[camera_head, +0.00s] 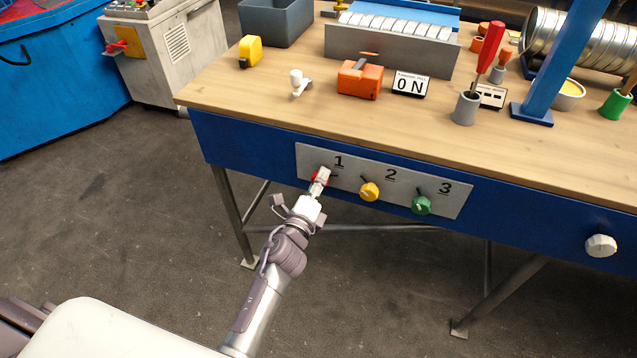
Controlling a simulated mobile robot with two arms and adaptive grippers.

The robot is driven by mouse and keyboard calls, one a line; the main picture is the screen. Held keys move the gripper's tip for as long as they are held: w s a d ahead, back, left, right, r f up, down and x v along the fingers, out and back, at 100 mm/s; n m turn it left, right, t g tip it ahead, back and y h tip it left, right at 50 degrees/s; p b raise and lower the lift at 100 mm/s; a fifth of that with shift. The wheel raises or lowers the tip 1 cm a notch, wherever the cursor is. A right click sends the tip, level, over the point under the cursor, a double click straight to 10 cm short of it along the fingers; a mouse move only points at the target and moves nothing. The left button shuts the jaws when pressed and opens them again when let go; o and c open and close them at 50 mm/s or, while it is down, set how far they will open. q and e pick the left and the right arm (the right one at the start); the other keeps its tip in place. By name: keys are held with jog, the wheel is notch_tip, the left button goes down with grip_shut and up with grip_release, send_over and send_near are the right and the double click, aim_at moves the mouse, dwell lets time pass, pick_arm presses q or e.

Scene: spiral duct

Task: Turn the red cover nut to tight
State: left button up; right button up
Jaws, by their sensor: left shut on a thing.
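A red knob-like part (315,177) sits under the number 1 on the grey panel (300,163) on the front of the workbench; it is the red part my gripper is at. My left gripper (322,176) is shut on this red part, with its arm reaching up from below. The fingers hide most of the part, so its turn position does not show. I cannot tell any tight mark on the panel. My right gripper is not in view.
A yellow knob (369,192) under 2 and a green knob (421,205) under 3 sit close to the right on the same panel. The wooden bench top (260,110) overhangs above. The floor in front is clear.

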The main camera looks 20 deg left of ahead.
pick_arm(q)
jog(key=shift+f, duration=0.1)
dwell(0.4)
jog(key=o, duration=1.1)
jog(key=shift+o, duration=0.2)
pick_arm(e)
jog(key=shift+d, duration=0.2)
pick_arm(q)
jog(key=shift+s, duration=0.1)
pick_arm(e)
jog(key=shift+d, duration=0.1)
pick_arm(q)
jog(key=s, duration=1.2)
jog(key=shift+a, duration=0.2)
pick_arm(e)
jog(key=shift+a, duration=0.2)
pick_arm(q)
jog(key=shift+w, duration=0.1)
